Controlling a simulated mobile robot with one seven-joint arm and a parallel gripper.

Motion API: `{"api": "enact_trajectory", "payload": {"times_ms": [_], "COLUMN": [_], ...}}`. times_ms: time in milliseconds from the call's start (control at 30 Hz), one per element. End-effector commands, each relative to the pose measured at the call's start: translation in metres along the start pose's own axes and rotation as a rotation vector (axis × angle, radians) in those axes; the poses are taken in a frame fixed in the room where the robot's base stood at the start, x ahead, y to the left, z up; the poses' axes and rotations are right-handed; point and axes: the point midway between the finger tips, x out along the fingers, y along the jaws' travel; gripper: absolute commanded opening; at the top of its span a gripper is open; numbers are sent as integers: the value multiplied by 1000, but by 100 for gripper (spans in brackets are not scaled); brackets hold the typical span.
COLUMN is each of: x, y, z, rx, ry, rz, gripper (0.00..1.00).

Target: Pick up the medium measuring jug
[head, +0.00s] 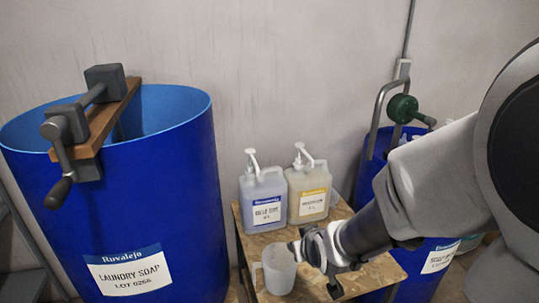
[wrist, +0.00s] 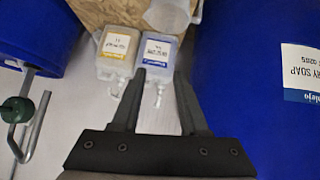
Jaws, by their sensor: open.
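One translucent measuring jug (head: 275,269) with a side handle stands at the front of the wooden table in the head view; no other jug shows for judging its size. In the wrist view the jug (wrist: 167,16) is at the top edge, partly cut off. My gripper (head: 312,250) is just right of the jug in the head view, seemingly close to its rim; whether they touch is unclear. In the wrist view my gripper (wrist: 161,74) is open, its two dark fingers apart with nothing held between them.
Two pump bottles, one blue-labelled (head: 264,197) and one yellow-labelled (head: 309,190), stand behind the jug on the table (head: 244,240). A large blue laundry soap drum (head: 120,200) with a crank is at left. Another blue drum (head: 416,285) is at right, partly behind my arm.

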Motion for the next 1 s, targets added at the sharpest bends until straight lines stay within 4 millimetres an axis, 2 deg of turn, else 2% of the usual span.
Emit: {"api": "enact_trajectory", "payload": {"times_ms": [33,200,300,500,633,800,1000], "x": [23,74,98,135,149,156,157], "y": [-8,-31,-46,-74,-88,-100,-104], "z": [14,38,55,95,121,148,161], "rx": [-9,-31,-31,-10,19,57,83], "ry": [13,105,161,273,342,414,458], "rz": [-15,-54,-75,-101,-103,-91,-75], "gripper": [44,44,44,44,44,44,44]}}
